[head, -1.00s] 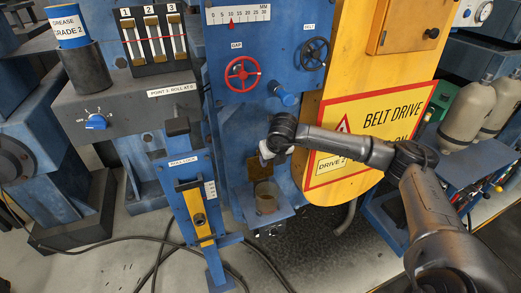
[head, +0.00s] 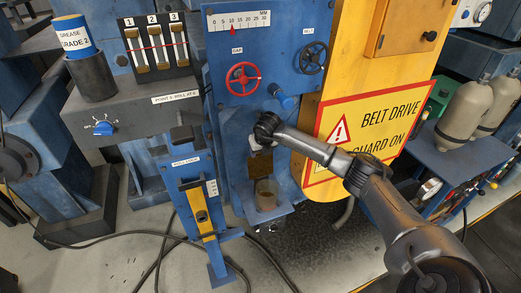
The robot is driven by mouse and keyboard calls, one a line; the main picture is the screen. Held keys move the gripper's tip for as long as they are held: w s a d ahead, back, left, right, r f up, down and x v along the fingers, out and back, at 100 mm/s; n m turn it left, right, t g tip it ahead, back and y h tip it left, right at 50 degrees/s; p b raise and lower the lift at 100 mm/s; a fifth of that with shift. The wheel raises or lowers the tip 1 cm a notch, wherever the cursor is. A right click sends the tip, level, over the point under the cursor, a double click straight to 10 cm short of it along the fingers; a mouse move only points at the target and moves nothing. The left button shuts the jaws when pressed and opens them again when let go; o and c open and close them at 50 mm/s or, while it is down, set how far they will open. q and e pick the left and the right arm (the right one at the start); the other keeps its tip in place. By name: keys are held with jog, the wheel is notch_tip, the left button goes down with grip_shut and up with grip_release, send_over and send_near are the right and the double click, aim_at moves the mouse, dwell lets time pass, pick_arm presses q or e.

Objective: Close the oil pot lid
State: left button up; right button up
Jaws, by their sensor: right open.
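The oil pot (head: 265,199) is a small clear cup with brownish contents on a blue bracket shelf at the front of the blue machine. Its brass-coloured lid (head: 260,167) stands upright behind the pot's mouth, so the pot is open. My right gripper (head: 254,143) is just above the lid's upper edge, partly hidden by my dark wrist. It is open; the picture is too small to tell whether it touches the lid. My left gripper is out of view.
A red handwheel (head: 242,78), a black handwheel (head: 313,56) and a blue knob (head: 284,97) sit above the pot. The yellow belt guard (head: 330,188) is close on the right. The blue roll-lock post (head: 190,170) stands to the left.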

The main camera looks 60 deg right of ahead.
jog(key=shift+f, duration=0.1)
jog(key=shift+c, duration=0.2)
grip_shut()
dwell(0.4)
